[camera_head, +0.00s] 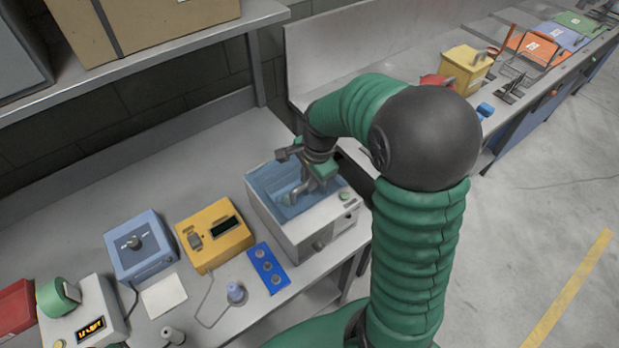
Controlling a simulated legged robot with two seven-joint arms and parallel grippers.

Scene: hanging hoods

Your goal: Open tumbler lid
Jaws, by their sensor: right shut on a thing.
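The tumbler (293,237) is a pale grey box with a small panel on its front, standing on the grey bench. Its lid (272,187) is bluish and see-through and covers the top. My right gripper (317,187) reaches down over the right part of the lid and is shut on it. The fingertips partly hide the spot that they hold. I cannot tell whether the lid is raised at all. My left gripper is not in view.
Left of the tumbler are a yellow meter (214,232), a blue box with a knob (138,246) and a blue plate (268,267). A shelf with a cardboard box (150,22) overhangs the back left. Bare bench (200,170) lies behind the devices.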

